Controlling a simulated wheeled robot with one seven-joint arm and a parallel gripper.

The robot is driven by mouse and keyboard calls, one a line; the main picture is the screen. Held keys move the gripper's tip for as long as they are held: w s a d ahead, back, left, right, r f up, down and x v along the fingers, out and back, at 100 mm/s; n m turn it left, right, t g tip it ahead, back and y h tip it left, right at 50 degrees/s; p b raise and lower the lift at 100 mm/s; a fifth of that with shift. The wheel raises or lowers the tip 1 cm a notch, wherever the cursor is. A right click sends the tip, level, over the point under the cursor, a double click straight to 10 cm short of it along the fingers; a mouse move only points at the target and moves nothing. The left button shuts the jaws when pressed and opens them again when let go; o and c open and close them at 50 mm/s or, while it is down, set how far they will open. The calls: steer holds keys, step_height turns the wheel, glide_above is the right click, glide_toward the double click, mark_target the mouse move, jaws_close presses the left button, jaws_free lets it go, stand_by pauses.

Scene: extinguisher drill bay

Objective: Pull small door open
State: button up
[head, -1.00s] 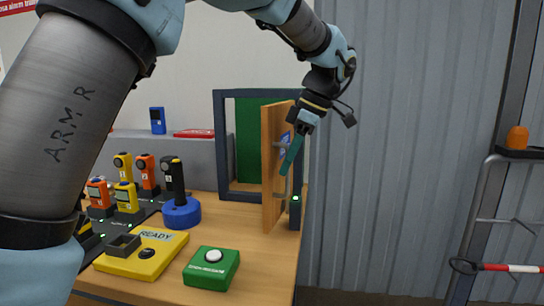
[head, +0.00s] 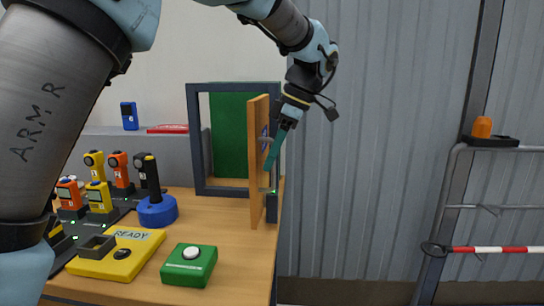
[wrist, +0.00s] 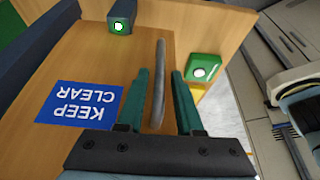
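The small wooden door (head: 257,165) stands swung out from its dark frame (head: 195,140), seen nearly edge-on at the frame's right side. A blue "KEEP CLEAR" sign (wrist: 80,104) is on its face, upside down in the wrist view. My gripper (head: 268,168) reaches down at the door's right face. In the wrist view, its teal fingers (wrist: 160,85) stand on either side of the grey bar handle (wrist: 158,75), with narrow gaps visible. Contact with the bar cannot be made out. In the head view the fingers partly hide the handle.
A dark block with a green light (head: 272,205) sits by the door's lower right. A green button box (head: 190,265), yellow READY box (head: 117,254), blue round stand (head: 157,210) and several handheld devices occupy the table. Right of the table are a corrugated wall and a metal rail (head: 500,149).

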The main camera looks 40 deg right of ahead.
steer(key=shift+o, duration=0.6)
steer(key=shift+r, duration=0.1)
steer(key=v, duration=1)
steer(key=shift+r, duration=0.3)
steer(key=shift+s+d, duration=0.1)
